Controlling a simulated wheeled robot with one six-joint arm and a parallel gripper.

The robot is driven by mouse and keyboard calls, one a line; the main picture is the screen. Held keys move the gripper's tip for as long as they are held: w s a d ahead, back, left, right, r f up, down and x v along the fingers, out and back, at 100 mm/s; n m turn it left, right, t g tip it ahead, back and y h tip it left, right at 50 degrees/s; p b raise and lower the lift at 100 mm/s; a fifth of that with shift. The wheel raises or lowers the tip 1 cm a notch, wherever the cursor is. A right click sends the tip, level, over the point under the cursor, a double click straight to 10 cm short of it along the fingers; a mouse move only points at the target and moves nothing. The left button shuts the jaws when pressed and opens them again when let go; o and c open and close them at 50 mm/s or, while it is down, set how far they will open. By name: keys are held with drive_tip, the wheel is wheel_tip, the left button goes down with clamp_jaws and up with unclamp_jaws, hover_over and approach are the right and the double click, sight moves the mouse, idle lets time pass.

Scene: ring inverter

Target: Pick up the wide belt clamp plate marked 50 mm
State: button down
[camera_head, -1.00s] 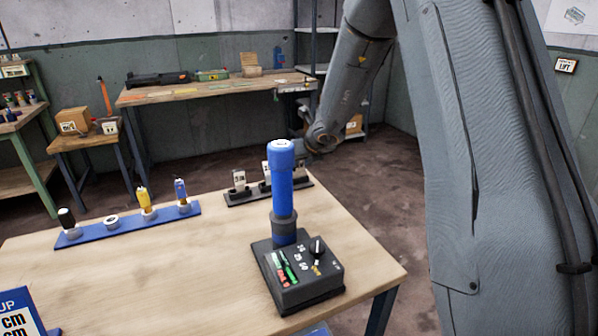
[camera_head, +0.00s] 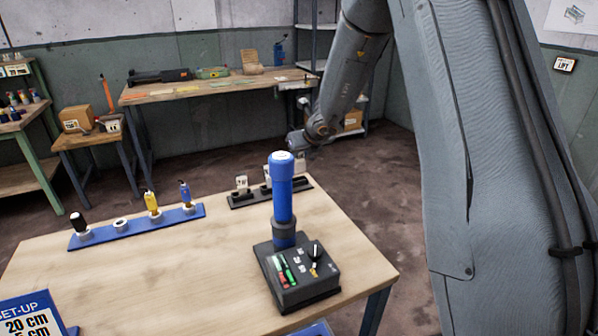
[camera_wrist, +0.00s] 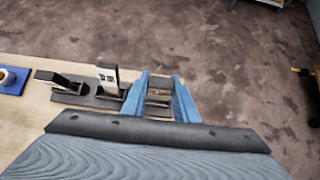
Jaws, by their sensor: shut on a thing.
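A dark rack (camera_head: 240,201) at the table's far edge holds upright pale clamp plates. The left plate (camera_head: 242,182) stands clear, and a middle plate (camera_head: 267,173) is partly behind the blue handle. A pale plate (camera_head: 300,165) shows below my gripper (camera_head: 296,146) at the rack's right end. In the wrist view my gripper (camera_wrist: 158,84) has its blue fingers closed around a plate (camera_wrist: 158,97) at the rack's right end. I cannot read its mark or tell whether it is clear of its slot. Another marked plate (camera_wrist: 108,74) stands to its left.
A black control box (camera_head: 297,277) with an upright blue handle (camera_head: 281,195) stands at the table's front right. A blue strip (camera_head: 104,234) with several tools lies at left. A set-up sign (camera_head: 30,316) is at front left. The table's middle is clear.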

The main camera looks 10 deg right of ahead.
drive_tip(key=shift+r+p, duration=1.3)
drive_tip(key=shift+p, duration=0.05)
